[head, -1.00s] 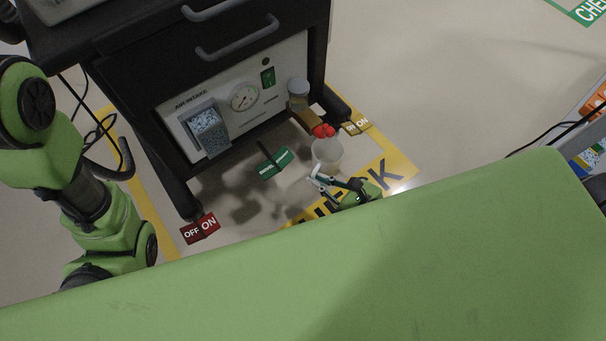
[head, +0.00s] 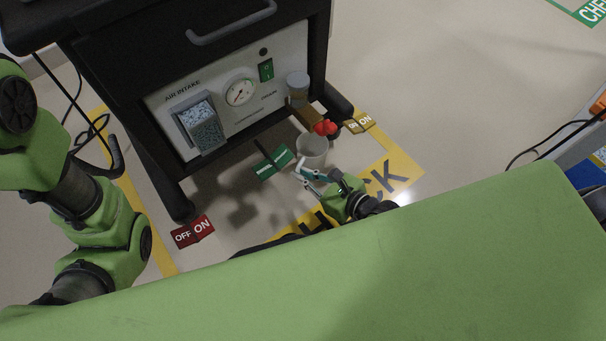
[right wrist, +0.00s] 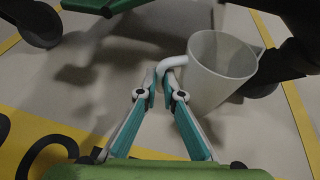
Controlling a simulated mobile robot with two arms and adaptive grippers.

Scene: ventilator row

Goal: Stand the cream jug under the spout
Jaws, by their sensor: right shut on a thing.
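The cream jug (head: 312,150) is upright near the floor, just below the brass spout (head: 308,116) and its red knob (head: 325,128) in the head view. I cannot tell whether it touches the floor or is directly under the outlet. My right gripper (head: 307,172) reaches it from the front. In the right wrist view the jug (right wrist: 222,68) stands right of the gripper (right wrist: 163,84), whose teal fingers are shut on its handle (right wrist: 173,63). The jug looks empty. My left arm shows at the left, but its gripper is out of view.
The black cart (head: 110,85) with its air intake panel (head: 240,95) stands behind the jug.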

